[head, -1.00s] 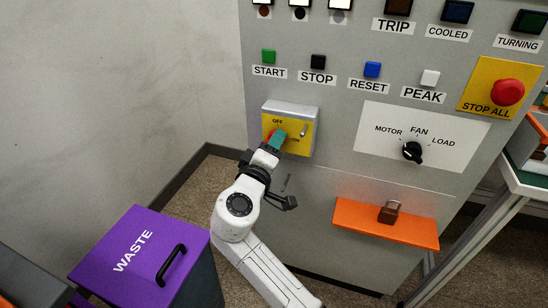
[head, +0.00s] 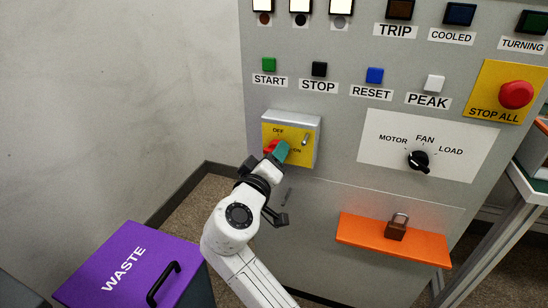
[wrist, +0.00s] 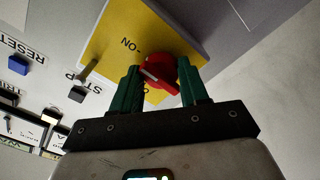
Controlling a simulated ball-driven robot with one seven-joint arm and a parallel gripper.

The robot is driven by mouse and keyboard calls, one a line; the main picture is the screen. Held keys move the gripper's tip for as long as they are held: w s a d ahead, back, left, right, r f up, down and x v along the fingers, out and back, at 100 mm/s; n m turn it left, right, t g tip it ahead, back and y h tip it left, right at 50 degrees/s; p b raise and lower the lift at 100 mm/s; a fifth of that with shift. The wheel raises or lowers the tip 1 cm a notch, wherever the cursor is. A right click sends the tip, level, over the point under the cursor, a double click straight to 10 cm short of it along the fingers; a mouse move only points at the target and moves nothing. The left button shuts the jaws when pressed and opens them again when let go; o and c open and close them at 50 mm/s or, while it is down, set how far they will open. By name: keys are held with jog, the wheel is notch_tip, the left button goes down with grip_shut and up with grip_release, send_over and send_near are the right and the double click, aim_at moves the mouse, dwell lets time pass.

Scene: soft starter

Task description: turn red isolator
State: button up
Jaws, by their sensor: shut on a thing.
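The red isolator (head: 270,147) is a round red knob on a yellow plate (head: 304,151), on a grey box at the lower left of the cabinet. The plate reads OFF at the top and ON at the right. My gripper (head: 281,151) is at the knob, its green fingers partly hiding it. In the wrist view the red isolator (wrist: 160,73) shows a pale bar across its face. The green fingers of my gripper (wrist: 162,78) stand on either side of it, shut on it. The exact angle of the knob is hard to read.
A small metal peg (head: 306,138) sticks out at the plate's right. The purple waste bin (head: 130,270) stands below left. An orange ledge (head: 370,237) with a padlock (head: 396,227) juts out below right. The black selector (head: 419,161) and red stop button (head: 515,94) are further right.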

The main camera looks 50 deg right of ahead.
jog(key=shift+f, duration=0.1)
jog(key=o, duration=1)
jog(key=shift+o, duration=0.2)
jog(key=p+v, duration=0.1)
jog(key=v, duration=0.9)
jog(key=shift+a, duration=0.4)
jog(key=shift+s, duration=0.1)
jog(key=s+f+n+g+y, duration=0.1)
jog(key=s+f+y, duration=0.35)
jog(key=f, duration=0.35)
jog(key=s+d+f+g+y, duration=0.1)
jog(key=s+f+y, duration=0.2)
jog(key=s+f, duration=0.35)
jog(key=s+f+n+g+y, duration=0.1)
jog(key=s+f+g+y, duration=0.2)
jog(key=f, duration=0.7)
jog(key=s+a+f+n+y, duration=0.1)
jog(key=s+a+f+y, duration=0.4)
jog(key=s, duration=0.3)
notch_tip(320, 180, up, 22)
jog(key=y+p, duration=0.1)
jog(key=p, duration=2.1)
jog(key=shift+s+a+r, duration=0.2)
jog(key=shift+a, duration=0.2)
